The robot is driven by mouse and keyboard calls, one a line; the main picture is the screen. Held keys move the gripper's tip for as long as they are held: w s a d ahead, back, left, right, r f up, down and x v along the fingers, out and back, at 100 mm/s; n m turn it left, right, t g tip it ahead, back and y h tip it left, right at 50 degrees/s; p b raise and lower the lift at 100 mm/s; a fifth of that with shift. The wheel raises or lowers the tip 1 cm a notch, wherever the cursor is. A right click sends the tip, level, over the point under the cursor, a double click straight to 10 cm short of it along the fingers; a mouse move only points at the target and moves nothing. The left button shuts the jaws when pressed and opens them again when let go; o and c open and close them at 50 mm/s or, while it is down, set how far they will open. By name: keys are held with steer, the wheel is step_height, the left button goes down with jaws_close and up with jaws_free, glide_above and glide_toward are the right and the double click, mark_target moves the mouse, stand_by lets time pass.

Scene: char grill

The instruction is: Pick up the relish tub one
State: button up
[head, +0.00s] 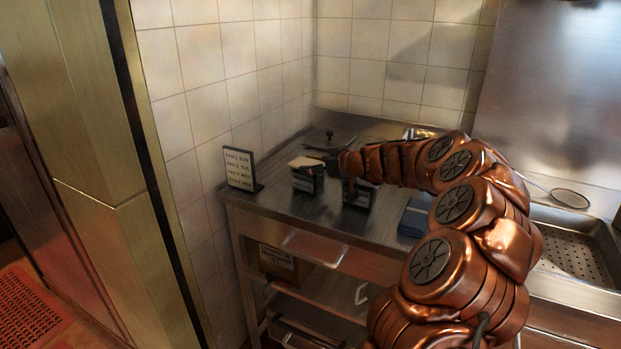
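Two small dark tubs with pale labels stand on the steel counter (285,207). The left tub (306,182) shows something pale tan at its top. The right tub (357,196) is partly hidden behind and below my arm. The labels are too small to read, so I cannot tell which is the relish tub. My gripper (328,158) is dark and small at the end of my copper arm, just above and to the right of the left tub. I cannot tell whether it touches the tub or how its fingers stand.
A blue folded cloth (414,218) lies right of the tubs. A round strainer (570,198) is near the perforated basin (568,256). A cardboard box (277,262) sits on a shelf below.

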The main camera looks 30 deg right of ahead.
steer(key=c, duration=0.6)
steer(key=shift+r+b, duration=0.1)
steer(key=shift+b, duration=0.4)
